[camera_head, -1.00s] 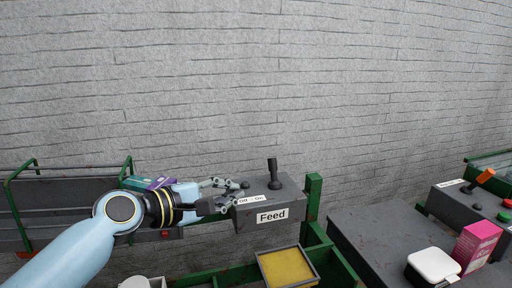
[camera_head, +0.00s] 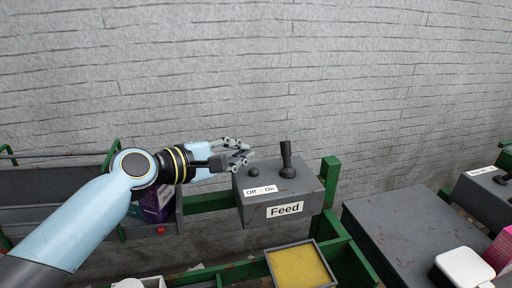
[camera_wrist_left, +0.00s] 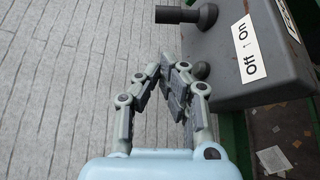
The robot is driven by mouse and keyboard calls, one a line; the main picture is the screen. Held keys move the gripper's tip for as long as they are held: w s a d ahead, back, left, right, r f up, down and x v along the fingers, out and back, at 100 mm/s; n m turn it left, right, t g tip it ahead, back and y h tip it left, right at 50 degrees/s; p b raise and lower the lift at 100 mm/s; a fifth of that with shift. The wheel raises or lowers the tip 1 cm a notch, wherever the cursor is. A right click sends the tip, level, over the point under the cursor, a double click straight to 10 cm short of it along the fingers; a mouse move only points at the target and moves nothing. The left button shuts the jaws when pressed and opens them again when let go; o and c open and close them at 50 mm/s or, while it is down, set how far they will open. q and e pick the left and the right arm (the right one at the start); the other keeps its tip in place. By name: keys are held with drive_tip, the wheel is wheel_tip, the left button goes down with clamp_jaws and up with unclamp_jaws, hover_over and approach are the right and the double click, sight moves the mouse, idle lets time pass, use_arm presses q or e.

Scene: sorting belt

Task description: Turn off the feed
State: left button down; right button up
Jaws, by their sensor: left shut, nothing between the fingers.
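The grey Feed box (camera_head: 308,187) carries a black lever (camera_head: 286,158) that stands nearly upright at its right. A dark round knob (camera_head: 253,171) is at its left. The "Off : On" label (camera_head: 261,190) lies along the front top edge. My left gripper (camera_head: 247,156) is shut and empty, above and behind the box's left end, left of the lever and apart from it. In the left wrist view the fingers (camera_wrist_left: 178,84) are beside the knob (camera_wrist_left: 201,70), and the lever (camera_wrist_left: 183,14) is farther off. Contact with the knob cannot be told. My right gripper is not in view.
A green frame post (camera_head: 330,182) stands right of the box. A yellow-bottomed tray (camera_head: 299,267) is below it. A grey table (camera_head: 395,232) with a white item (camera_head: 465,267) is at right. A purple box (camera_head: 158,203) sits below my left arm.

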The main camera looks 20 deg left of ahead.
sight(287, 156)
use_arm(q)
drive_tip(key=x, duration=0.8)
drive_tip(key=shift+w+d+f, duration=0.2)
drive_tip(key=shift+w+d, duration=0.15)
drive_tip(key=shift+w, duration=0.15)
drive_tip(key=shift+s+b, duration=0.1)
drive_tip(key=shift+b, duration=0.45)
